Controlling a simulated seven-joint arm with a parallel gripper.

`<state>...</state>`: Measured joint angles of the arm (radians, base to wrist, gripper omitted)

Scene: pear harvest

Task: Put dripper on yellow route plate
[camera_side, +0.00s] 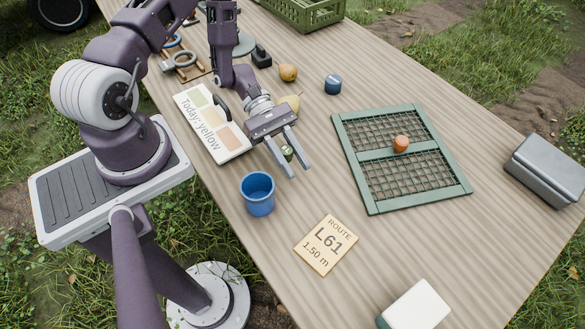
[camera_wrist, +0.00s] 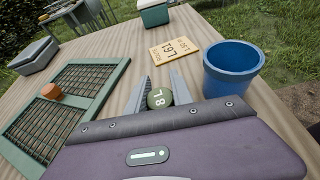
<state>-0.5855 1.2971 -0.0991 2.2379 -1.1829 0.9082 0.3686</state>
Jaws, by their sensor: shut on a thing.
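The route plate (camera_side: 326,244) is a pale yellow square marked "ROUTE L61 1.50 m". It lies flat and bare on the table, and it also shows in the wrist view (camera_wrist: 174,48). My gripper (camera_side: 286,155) is shut on a small dark green dripper (camera_wrist: 159,98) with "8L" on its top. In the side view the dripper (camera_side: 287,152) is partly hidden between the fingers. My gripper is behind the plate, between the blue cup and the green screen. I cannot tell how far the dripper is above the table.
A blue cup (camera_side: 257,193) stands left of the plate. A green mesh screen (camera_side: 370,208) bears an orange dripper (camera_side: 401,143). A board (camera_side: 213,125) reads "Today: yellow". Table around the plate is clear.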

